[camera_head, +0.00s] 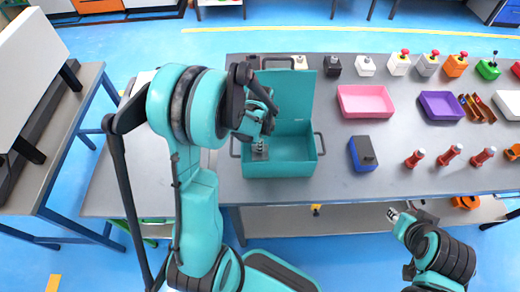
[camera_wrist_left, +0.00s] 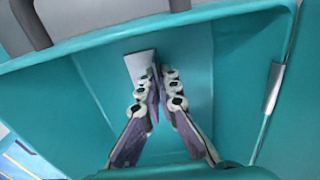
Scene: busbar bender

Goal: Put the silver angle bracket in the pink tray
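The silver angle bracket (camera_wrist_left: 140,66) shows as a pale plate at the fingertips, inside the open teal box (camera_head: 292,165). My left gripper (camera_head: 260,150) reaches down into the left part of this box. In the left wrist view the fingers of my left gripper (camera_wrist_left: 160,82) are drawn close together, with the bracket at their tips; much of it is hidden by the fingers. The pink tray (camera_head: 365,90) lies on the table to the right of the box and looks empty. My right gripper (camera_head: 396,214) is low at the table's front edge, small and partly hidden.
The box's raised lid (camera_head: 297,90) stands behind my left gripper. A blue block with a dark top (camera_head: 362,153) lies in front of the pink tray. A purple tray (camera_head: 440,104) and several red-topped pieces are farther right. Bare grey table (camera_head: 335,165) lies between box and block.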

